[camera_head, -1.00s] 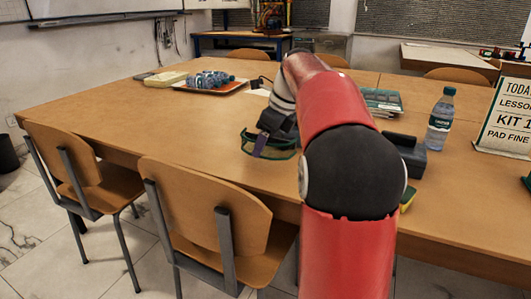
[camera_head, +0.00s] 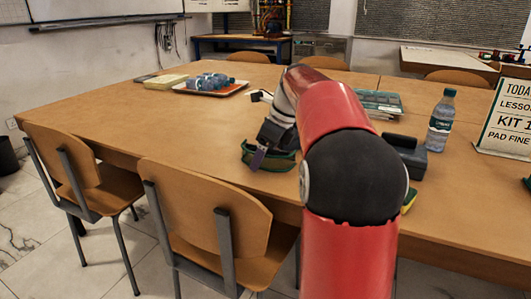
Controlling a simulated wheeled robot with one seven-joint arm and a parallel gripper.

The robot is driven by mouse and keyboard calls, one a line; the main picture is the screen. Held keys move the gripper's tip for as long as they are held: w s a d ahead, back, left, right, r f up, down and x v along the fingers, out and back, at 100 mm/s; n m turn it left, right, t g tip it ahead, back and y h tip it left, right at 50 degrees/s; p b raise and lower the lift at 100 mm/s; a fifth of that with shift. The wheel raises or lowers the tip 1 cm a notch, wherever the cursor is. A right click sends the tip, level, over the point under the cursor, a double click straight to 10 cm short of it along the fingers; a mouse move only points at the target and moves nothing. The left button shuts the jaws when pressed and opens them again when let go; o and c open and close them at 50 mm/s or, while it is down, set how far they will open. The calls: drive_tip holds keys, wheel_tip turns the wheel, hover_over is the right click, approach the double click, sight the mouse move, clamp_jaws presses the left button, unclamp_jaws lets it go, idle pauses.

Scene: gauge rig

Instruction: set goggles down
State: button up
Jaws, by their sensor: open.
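The green-rimmed goggles (camera_head: 285,160) are at the near side of the wooden table (camera_head: 190,115), left of my arm. They look low, at or close to the tabletop; I cannot tell whether they fully rest on it. My gripper (camera_head: 261,156) is open at the goggles, with one purple-grey finger showing in front of their left part. The other finger and part of the goggles are hidden behind the gripper and my red arm.
A tray (camera_head: 235,88) with plastic bottles stands at the back left. A water bottle (camera_head: 440,120), a dark grey box (camera_head: 408,155) and a lesson sign (camera_head: 508,115) stand to the right. Chairs line the front edge. The table's left middle is clear.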

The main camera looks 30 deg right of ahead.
drive_tip(key=p+v, duration=0.2)
drive_tip(key=v, duration=0.9)
drive_tip(key=shift+r, duration=0.1)
drive_tip(key=shift+s+d+r, duration=0.15)
drive_tip(key=shift+s+r, duration=0.05)
drive_tip(key=shift+r, duration=0.25)
